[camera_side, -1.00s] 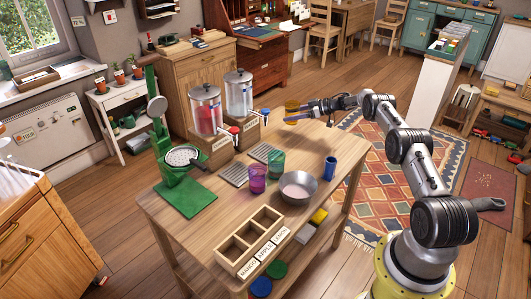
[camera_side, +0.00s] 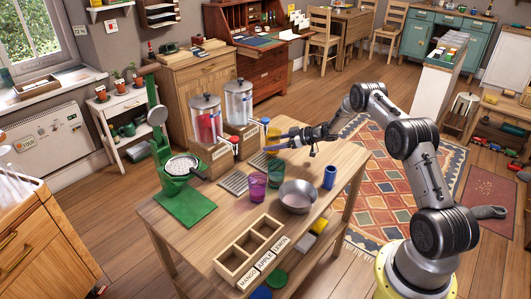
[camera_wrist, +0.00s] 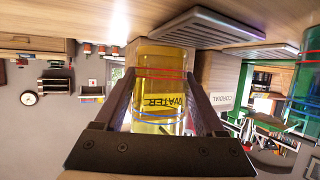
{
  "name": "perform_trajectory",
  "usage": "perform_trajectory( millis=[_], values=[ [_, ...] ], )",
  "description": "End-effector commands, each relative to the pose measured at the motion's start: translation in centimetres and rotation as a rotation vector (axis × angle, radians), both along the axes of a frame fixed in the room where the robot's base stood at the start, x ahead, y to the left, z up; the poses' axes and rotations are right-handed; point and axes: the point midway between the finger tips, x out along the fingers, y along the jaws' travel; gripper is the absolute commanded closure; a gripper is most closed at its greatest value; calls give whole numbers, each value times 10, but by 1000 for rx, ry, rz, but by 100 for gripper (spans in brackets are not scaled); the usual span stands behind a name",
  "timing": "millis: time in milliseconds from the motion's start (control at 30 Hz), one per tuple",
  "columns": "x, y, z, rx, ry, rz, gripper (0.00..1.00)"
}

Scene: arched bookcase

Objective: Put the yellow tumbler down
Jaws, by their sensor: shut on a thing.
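The yellow tumbler (camera_wrist: 160,75) is clear yellow with red and blue rings, and stands between my gripper's fingers in the wrist view. My gripper (camera_side: 271,143) is shut on it, above the back part of the wooden table, in front of the water dispenser. In the side view the yellow tumbler (camera_side: 273,134) is small and partly hidden by the fingers. The wrist view is upside down and shows the tumbler's base close to the table top; I cannot tell whether it touches.
A green tumbler (camera_side: 275,170), a purple tumbler (camera_side: 257,187), a metal bowl (camera_side: 297,195) and a blue cup (camera_side: 330,172) stand nearby. Dispensers of red (camera_side: 207,120) and clear liquid (camera_side: 239,103) stand behind, with drip trays (camera_side: 234,183) in front. The right back table top is clear.

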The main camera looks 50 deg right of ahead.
Motion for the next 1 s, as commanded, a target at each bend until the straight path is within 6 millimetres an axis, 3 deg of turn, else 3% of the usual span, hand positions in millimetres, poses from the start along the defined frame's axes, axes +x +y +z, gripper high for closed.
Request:
perform_trajectory(
  millis=[167,367,500,900,933,1000],
  values=[
    [-1,16,1,0,0,2,96],
    [-3,51,1,0,1,2,96],
    [-3,48,-14,-1,-1,-1,96],
    [-2,47,-17,-1,-1,-1,96],
    [-3,47,-18,0,0,-1,27],
    [-3,47,-18,-1,-1,-1,14]
  ],
)
